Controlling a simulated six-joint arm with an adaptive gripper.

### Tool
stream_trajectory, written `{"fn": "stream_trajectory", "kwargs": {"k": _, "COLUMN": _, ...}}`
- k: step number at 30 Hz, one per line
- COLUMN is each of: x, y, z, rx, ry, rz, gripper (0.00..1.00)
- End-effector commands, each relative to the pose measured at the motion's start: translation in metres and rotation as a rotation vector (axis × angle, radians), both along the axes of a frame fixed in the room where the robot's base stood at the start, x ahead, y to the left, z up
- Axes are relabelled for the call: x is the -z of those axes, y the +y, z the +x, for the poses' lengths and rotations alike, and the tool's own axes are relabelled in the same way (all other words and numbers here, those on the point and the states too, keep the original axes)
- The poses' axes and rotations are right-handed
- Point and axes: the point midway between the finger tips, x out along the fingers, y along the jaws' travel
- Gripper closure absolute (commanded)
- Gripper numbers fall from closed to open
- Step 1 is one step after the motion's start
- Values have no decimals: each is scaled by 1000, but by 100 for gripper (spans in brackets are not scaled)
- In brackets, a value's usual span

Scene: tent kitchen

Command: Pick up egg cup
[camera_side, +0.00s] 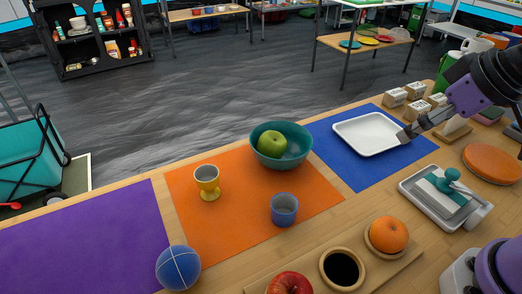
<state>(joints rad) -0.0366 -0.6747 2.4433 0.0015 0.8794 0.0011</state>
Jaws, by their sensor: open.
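A yellow egg cup (207,190) with a grey inside stands upright on the orange mat (240,245), left of centre. It is empty as far as I can see. My gripper (406,135) is at the right, over the right edge of the white tray on the blue mat. It is open, with nothing seen between its fingers. It is well apart from the egg cup, with the bowl and the tray lying between them.
A teal bowl (303,157) holding a green apple (272,145) stands behind and right of the egg cup. A blue cup (284,212) stands in front right of it. A blue ball (178,268) lies front left. The white tray (368,150) is empty. The purple mat (80,245) is bare.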

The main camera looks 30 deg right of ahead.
Motion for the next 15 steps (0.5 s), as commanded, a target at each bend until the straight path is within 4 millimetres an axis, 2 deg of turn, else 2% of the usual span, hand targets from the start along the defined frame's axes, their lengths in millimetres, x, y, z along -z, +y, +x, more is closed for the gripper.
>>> {"fn": "stream_trajectory", "kwargs": {"k": 5, "x": -7, "y": 44, "z": 59, "rx": -146, "ry": 3, "rz": 1, "gripper": 11}}
{"fn": "stream_trajectory", "kwargs": {"k": 8, "x": -2, "y": 86, "z": 97, "rx": -245, "ry": -3, "rz": 1, "gripper": 11}}
{"fn": "stream_trajectory", "kwargs": {"k": 12, "x": 23, "y": 155, "z": 138, "rx": -378, "ry": -9, "rz": 2, "gripper": 11}}
{"fn": "stream_trajectory", "kwargs": {"k": 15, "x": 45, "y": 200, "z": 154, "rx": -456, "ry": -16, "rz": 4, "gripper": 11}}
